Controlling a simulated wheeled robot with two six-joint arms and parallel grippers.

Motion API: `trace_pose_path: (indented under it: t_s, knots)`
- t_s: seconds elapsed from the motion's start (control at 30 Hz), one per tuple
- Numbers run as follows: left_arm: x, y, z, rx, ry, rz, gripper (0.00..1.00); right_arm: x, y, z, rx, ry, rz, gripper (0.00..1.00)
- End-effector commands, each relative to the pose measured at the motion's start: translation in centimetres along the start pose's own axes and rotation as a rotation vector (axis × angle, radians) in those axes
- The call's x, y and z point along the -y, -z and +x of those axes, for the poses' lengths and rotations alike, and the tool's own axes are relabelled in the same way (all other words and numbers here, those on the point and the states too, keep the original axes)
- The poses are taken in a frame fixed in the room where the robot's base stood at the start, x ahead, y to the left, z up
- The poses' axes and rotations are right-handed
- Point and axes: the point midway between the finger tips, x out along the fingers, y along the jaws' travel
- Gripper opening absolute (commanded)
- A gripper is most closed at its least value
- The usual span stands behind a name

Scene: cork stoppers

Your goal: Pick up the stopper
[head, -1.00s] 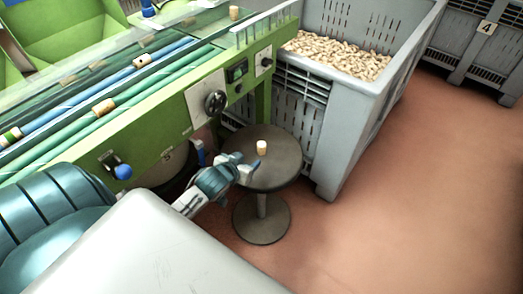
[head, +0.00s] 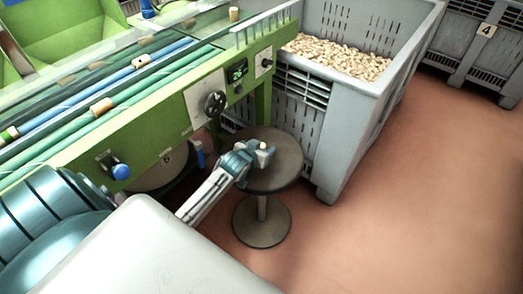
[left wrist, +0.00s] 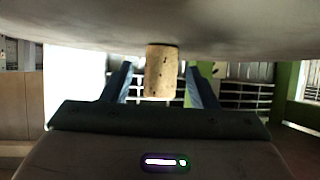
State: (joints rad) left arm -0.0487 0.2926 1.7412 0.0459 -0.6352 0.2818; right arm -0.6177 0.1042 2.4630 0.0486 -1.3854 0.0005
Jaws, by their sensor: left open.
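The cork stopper (head: 263,146) stands on the round dark stool (head: 285,172), partly hidden by my gripper in the head view. My left gripper (head: 260,154) is low over the stool top, at the stopper. In the left wrist view, which looks upside down, the speckled tan stopper (left wrist: 161,72) sits against the stool top (left wrist: 230,30). The blue fingers of my left gripper (left wrist: 160,85) are open, one on each side of it, with gaps visible on both sides. My right gripper is not in view.
A green machine (head: 150,135) with rollers and a few corks stands left of the stool. A large grey crate (head: 345,100) full of corks stands close behind it. The reddish floor (head: 420,200) is clear to the right.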

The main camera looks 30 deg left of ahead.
Motion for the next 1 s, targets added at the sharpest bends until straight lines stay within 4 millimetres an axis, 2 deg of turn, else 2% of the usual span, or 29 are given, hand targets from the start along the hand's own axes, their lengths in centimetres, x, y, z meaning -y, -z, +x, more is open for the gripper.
trace_pose_path:
  t_s: [0.17,0.4,0.77,1.0]
  knots:
    - [0.0,0.0,0.0,0.0,0.0,0.0,0.53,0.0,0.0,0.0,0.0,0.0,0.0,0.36]
    - [0.0,0.0,0.0,0.0,0.0,0.0,0.06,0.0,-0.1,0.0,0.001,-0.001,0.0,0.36]
    - [0.0,0.0,-0.1,0.0,0.0,0.0,0.06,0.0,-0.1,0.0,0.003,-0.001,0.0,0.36]
    - [0.0,1.3,-0.7,-0.001,0.0,0.0,0.06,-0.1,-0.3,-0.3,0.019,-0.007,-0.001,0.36]
